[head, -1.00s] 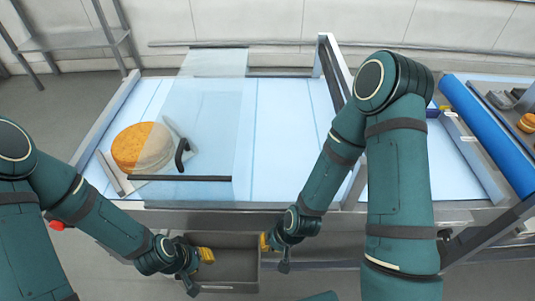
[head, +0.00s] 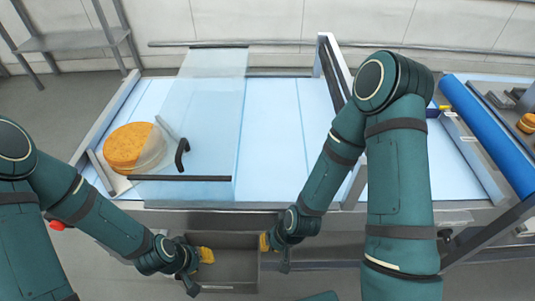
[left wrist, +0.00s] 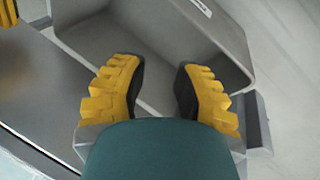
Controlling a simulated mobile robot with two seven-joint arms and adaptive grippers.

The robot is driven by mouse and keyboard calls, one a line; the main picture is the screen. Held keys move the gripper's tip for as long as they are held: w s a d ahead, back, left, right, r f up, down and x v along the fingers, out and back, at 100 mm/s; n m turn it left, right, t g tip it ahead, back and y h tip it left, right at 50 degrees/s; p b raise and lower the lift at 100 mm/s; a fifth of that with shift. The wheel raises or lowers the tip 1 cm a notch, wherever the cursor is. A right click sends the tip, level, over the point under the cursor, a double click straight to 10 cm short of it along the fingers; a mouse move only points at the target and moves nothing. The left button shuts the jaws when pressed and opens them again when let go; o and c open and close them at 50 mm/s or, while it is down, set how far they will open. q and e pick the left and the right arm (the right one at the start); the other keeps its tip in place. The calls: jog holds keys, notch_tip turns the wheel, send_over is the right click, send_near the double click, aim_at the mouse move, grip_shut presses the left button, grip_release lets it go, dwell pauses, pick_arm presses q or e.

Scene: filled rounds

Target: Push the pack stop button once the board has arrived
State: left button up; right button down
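A large golden round (head: 124,148) sits at the left end of the pale blue belt, its right part seen through a clear panel. A grey strip (head: 101,173) borders it at lower left; the board itself is mostly hidden under the round. A small red part (head: 57,225), possibly the stop button, shows at the left beside my left arm. My left gripper (head: 197,268) is low in front of the conveyor; in the left wrist view (left wrist: 160,95) its yellow fingers are apart and empty. My right gripper (head: 273,250) hangs to its right, its opening unclear.
A grey open bin (head: 230,265) lies below the conveyor's front edge, around my grippers. The clear panel (head: 210,100) with a black handle (head: 182,153) covers part of the belt. A blue roller (head: 490,130) and trays stand at the right.

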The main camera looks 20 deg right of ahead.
dwell(0.3)
pick_arm(q)
grip_shut()
dwell(1.1)
